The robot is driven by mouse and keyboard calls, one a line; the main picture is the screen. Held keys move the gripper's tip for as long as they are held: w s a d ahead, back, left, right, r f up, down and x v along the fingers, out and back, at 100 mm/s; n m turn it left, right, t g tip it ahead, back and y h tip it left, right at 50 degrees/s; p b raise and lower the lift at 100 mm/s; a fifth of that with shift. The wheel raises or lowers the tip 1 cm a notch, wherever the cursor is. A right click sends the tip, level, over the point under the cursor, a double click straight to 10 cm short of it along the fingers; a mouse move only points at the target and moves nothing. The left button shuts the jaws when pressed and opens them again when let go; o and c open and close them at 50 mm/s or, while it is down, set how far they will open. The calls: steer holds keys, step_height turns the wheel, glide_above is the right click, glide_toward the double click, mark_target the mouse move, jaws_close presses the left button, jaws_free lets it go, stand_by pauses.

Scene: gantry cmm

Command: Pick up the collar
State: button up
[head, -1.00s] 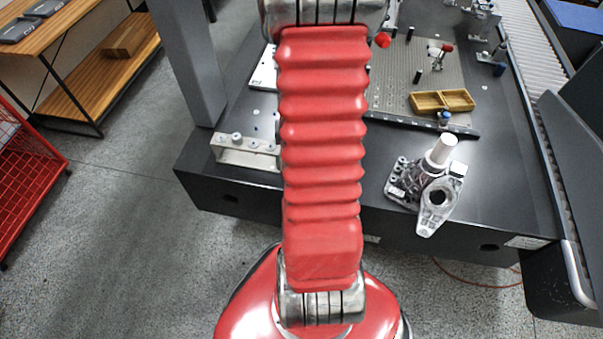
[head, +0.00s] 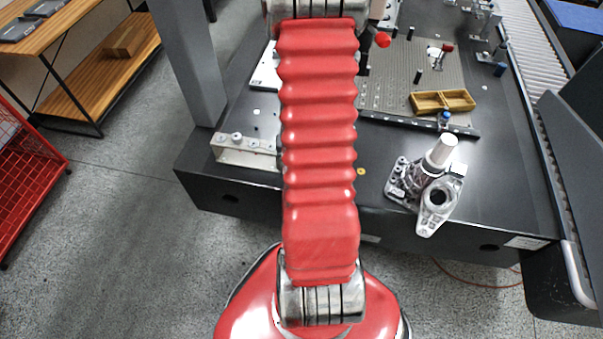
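My gripper is not in view; my red-sleeved arm runs up the middle of the head view and out past its top edge. I cannot pick out the collar with certainty. A small yellowish round piece (head: 361,171) lies on the dark table just right of my arm, too small to tell its shape. A grey metal casting (head: 437,202) with a round bore and an upright pale cylinder (head: 441,151) stands near the table's front edge on the right. Part of the table is hidden behind my arm.
The dark table (head: 490,190) carries a perforated plate (head: 395,85), a two-part wooden tray (head: 443,101) and a metal bar with knobs (head: 245,150). A grey column (head: 188,60) rises at left. A roller conveyor (head: 522,40) runs along the right.

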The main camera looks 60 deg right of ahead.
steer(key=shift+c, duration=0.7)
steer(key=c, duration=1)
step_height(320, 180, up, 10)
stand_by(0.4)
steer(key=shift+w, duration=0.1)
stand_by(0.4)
